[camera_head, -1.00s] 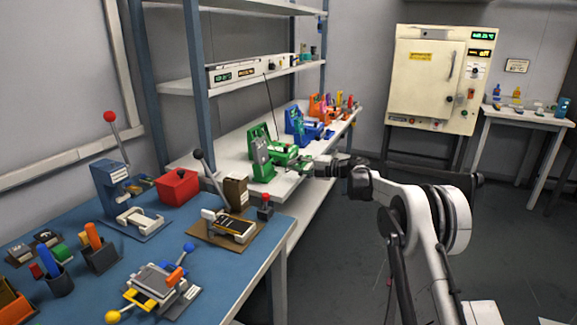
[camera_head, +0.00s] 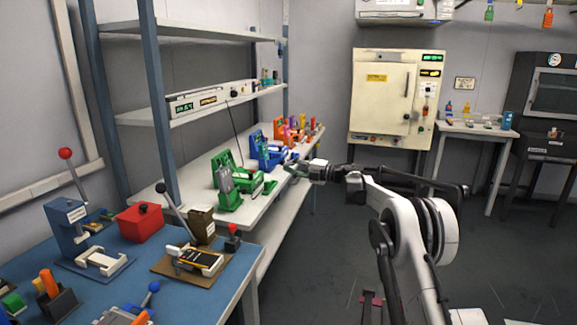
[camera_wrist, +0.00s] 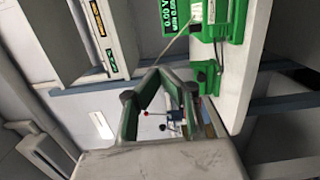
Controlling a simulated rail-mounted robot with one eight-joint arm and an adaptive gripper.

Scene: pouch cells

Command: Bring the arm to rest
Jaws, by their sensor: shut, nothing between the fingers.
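My arm (camera_head: 405,215) reaches from the lower right toward the white bench, with its wrist about level with the bench top. My gripper (camera_head: 290,169) is at the right of the green fixture, near the bench's right edge; its tips are small here and I cannot tell the exact gap. In the wrist view the gripper's green-lined fingers (camera_wrist: 163,72) come together at the tips, with nothing held. The green fixture (camera_head: 238,183) stands on the bench and also shows at the top right of the wrist view (camera_wrist: 232,55).
Blue (camera_head: 268,152) and orange (camera_head: 288,132) fixtures stand farther along the white bench (camera_head: 262,212). A blue table (camera_head: 150,285) with a lever press and a red box (camera_head: 140,222) is at lower left. A cream oven (camera_head: 378,100) stands at the back. The floor at right is open.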

